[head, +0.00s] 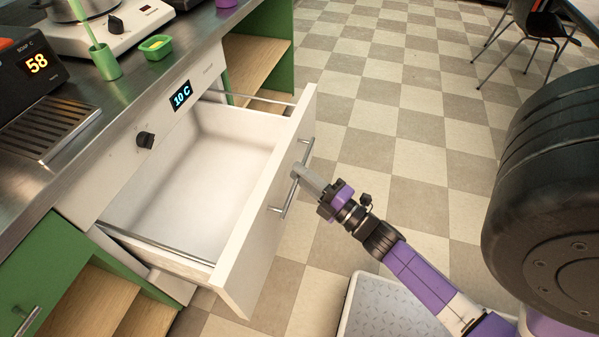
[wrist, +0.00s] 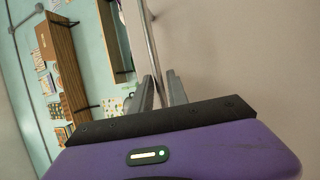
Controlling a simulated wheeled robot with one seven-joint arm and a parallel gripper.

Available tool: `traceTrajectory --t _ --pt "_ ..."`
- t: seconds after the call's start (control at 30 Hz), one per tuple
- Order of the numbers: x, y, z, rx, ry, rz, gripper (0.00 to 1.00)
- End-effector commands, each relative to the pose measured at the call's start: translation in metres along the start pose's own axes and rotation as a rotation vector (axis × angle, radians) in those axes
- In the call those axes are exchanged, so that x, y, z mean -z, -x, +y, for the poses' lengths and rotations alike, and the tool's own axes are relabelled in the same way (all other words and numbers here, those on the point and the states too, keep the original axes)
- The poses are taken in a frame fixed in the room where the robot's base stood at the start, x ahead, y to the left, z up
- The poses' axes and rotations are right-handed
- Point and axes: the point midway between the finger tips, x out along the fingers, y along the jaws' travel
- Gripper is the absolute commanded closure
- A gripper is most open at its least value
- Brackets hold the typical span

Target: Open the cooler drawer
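The cooler drawer (head: 190,180) is white, empty inside, and stands pulled far out from under the counter. Its front panel (head: 262,215) carries a metal bar handle (head: 306,150). My gripper (head: 299,170) is at the middle of this handle, its fingers reaching the bar from the right. In the wrist view the handle bar (wrist: 150,40) runs down between the two close fingers of my gripper (wrist: 160,88), which appear shut on it. The fingertip contact itself is partly hidden.
Above the drawer, a display (head: 181,95) reads 10 C beside a black knob (head: 145,140). The steel counter (head: 60,185) holds a hot plate (head: 110,30), a green cup (head: 105,62) and a soap machine (head: 30,75).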

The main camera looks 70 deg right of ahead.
Motion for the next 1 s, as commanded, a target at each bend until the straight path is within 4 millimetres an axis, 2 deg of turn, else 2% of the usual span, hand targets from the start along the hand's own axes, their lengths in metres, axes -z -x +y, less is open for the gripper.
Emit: traceTrajectory --t 0.2,0.4,0.6,1.0 --pt "-0.001 0.036 -0.001 0.005 0.0 -0.004 0.8" --pt "0.0 0.062 -0.001 0.003 -0.001 -0.002 0.8" --pt "0.0 0.071 -0.001 0.001 -0.001 0.0 0.8" --pt "0.0 0.071 0.0 0.001 0.0 0.0 0.8"
